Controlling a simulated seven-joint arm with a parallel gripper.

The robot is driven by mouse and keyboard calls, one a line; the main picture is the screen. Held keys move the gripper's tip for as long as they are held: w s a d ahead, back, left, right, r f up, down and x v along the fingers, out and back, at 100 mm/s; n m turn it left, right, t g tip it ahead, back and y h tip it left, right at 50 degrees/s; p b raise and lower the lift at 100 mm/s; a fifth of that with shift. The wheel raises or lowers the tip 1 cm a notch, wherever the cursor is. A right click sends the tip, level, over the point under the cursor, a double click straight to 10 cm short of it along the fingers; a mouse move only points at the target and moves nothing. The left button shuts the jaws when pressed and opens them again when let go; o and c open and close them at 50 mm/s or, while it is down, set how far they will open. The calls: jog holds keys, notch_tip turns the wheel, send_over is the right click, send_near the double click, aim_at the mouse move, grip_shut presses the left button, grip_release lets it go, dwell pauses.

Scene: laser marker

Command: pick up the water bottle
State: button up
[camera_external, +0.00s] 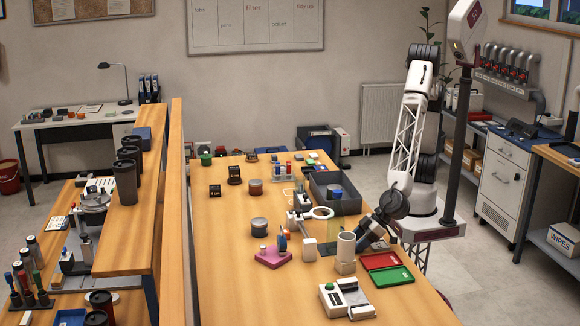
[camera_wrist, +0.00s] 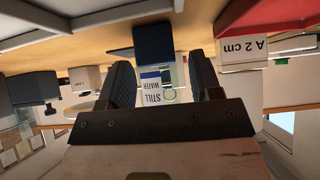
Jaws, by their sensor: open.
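The water bottle (camera_wrist: 158,91) shows in the wrist view by its white and blue label reading STILL WATER. It appears between the two dark fingers of my gripper (camera_wrist: 167,82), which are apart. How far the bottle is beyond the fingertips, and whether it touches either one, I cannot tell. In the external view my gripper (camera_external: 362,238) is low over the right side of the wooden table, tilted down to the left. I cannot pick out the bottle in that view.
A beige cylinder (camera_external: 346,247) stands close to my gripper. Red (camera_external: 379,261) and green (camera_external: 392,277) trays lie just right of it, and a white device (camera_external: 346,299) sits in front. A grey bin (camera_external: 345,205) is behind.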

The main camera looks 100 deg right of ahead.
jog(key=shift+v, duration=3.85)
jog(key=shift+o, duration=0.5)
jog(key=w+d+r+g+h, duration=0.1)
jog(key=w+d, duration=0.3)
jog(key=w+d+r+m+g+h, duration=0.1)
jog(key=w+d+r+g, duration=0.1)
jog(key=w+d, duration=0.3)
jog(key=w+d+r+g, duration=0.1)
jog(key=w+d, duration=0.3)
jog(key=d, duration=0.1)
jog(key=shift+w+d+r+g+h, duration=0.2)
jog(key=shift+w+g+h, duration=0.1)
jog(key=shift+g+h, duration=0.1)
jog(key=w+f+g+y, duration=0.1)
jog(key=w, duration=0.3)
jog(key=w+f+g, duration=0.1)
jog(key=w, duration=0.4)
jog(key=w+f+g+y, duration=0.1)
jog(key=w+g, duration=0.1)
jog(key=w, duration=0.3)
jog(key=shift+w+n+y, duration=0.1)
jog(key=shift+n+y, duration=0.2)
jog(key=shift+n, duration=0.1)
jog(key=shift+w+a, duration=0.1)
jog(key=shift+w, duration=0.25)
